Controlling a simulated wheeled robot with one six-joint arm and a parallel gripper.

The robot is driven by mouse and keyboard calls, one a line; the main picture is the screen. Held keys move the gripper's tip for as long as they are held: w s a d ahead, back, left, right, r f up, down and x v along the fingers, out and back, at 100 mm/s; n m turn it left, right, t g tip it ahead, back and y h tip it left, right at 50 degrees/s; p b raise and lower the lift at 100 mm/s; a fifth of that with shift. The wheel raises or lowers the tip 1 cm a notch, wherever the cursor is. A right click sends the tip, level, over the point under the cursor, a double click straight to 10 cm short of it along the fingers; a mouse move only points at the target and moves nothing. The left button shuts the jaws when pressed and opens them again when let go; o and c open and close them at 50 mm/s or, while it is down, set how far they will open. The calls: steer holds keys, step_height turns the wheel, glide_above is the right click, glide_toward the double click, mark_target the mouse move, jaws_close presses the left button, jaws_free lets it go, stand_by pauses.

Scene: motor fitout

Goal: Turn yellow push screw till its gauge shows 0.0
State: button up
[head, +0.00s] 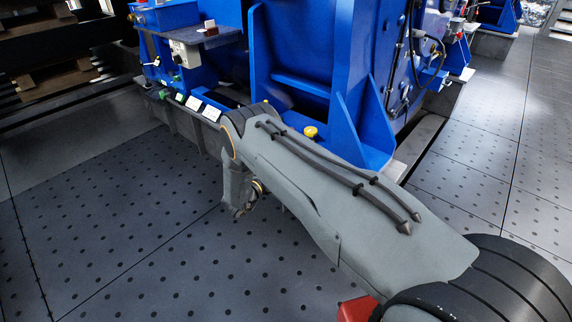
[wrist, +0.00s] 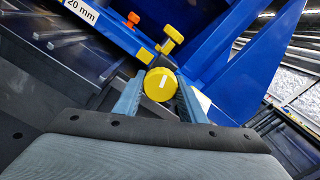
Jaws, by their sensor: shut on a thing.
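In the wrist view a round yellow knob, the head of the yellow push screw (wrist: 160,84), faces me with a short white mark on it. My gripper (wrist: 160,88) is shut on this knob, with one blue-grey finger on each side. A second yellow screw head (wrist: 172,34) stands just beyond it on the blue frame. In the head view my arm hides the fingers and the held knob. No gauge reading can be made out in either view.
A blue motor frame (head: 300,60) fills the back, with small white cards (head: 211,113) along its left edge. A yellow cap (head: 310,131) shows beside my arm. An orange knob (wrist: 132,19) and a "20 mm" label (wrist: 80,11) lie near the held screw. The perforated floor (head: 100,220) at left is clear.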

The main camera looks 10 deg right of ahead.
steer(key=shift+m+p, duration=0.7)
steer(key=shift+m, duration=1)
steer(key=shift+f, duration=0.1)
steer(key=o, duration=1)
steer(key=shift+o, duration=0.2)
steer(key=p+v, duration=0.1)
steer(key=v, duration=0.6)
steer(key=shift+s+a, duration=0.25)
steer(key=shift+s, duration=0.05)
